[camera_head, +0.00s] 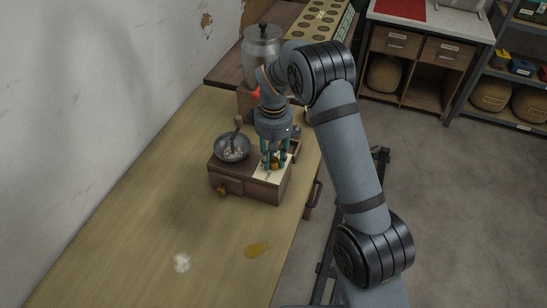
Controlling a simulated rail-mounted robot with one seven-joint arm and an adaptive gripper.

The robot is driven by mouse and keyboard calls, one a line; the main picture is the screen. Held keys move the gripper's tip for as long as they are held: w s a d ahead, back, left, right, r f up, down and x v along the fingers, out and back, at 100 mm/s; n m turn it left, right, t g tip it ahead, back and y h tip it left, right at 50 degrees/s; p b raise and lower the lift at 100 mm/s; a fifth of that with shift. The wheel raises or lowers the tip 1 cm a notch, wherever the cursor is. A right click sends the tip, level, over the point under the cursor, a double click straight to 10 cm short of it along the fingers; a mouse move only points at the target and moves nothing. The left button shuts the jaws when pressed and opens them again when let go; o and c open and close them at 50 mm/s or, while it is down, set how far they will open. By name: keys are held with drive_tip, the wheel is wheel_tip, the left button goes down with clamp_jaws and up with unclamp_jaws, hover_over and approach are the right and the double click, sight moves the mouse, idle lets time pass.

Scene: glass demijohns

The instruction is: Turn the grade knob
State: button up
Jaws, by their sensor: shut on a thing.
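A dark wooden box (233,178) stands on the wooden table. It has a metal bowl (233,147) with a handle on its left and a pale panel (263,172) on its right top. My gripper (274,162) reaches straight down over this panel. Its teal fingers are shut on a small orange-brown thing, which seems to be the grade knob (274,161). The fingers hide much of the knob, and I cannot read any marking on the panel. A brass piece (222,190) sticks out low on the box's front.
A glass jar with a lid (261,52) stands behind the box. The wall (70,120) borders the left side.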

sight(273, 160)
drive_tip(key=shift+n, duration=0.7)
drive_tip(key=o, duration=1.1)
drive_tip(key=shift+o, duration=0.2)
wheel_tip(273, 160, up, 12)
